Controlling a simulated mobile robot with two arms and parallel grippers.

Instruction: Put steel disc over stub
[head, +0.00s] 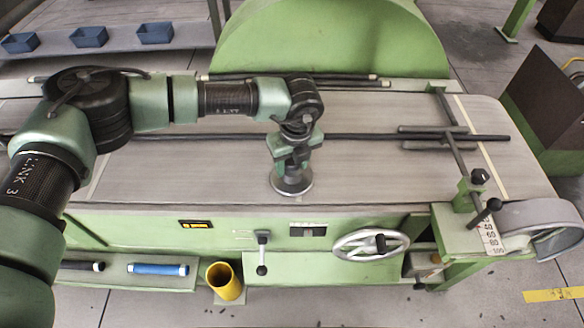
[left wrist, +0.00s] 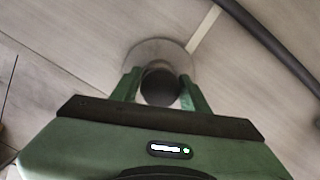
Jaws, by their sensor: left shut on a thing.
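The steel disc (head: 304,187) is a round, flat, grey piece at the front middle of the grey machine table. My left gripper (head: 293,165) points down over it. In the left wrist view the disc (left wrist: 160,45) lies just beyond the fingertips. A dark round knob (left wrist: 160,88) at its middle sits between the two green fingers of the left gripper (left wrist: 160,80), which is shut on it. I cannot tell whether the disc touches the table or hangs just above it. I cannot make out a stub for certain; it may be hidden. My right gripper is not in view.
The machine table (head: 380,185) is mostly bare around the disc. Dark rods (head: 380,136) cross it behind the gripper. A tall green housing (head: 330,45) stands at the back. A handwheel (head: 371,246), a lever (head: 262,252) and a yellow cup (head: 224,281) are at the front.

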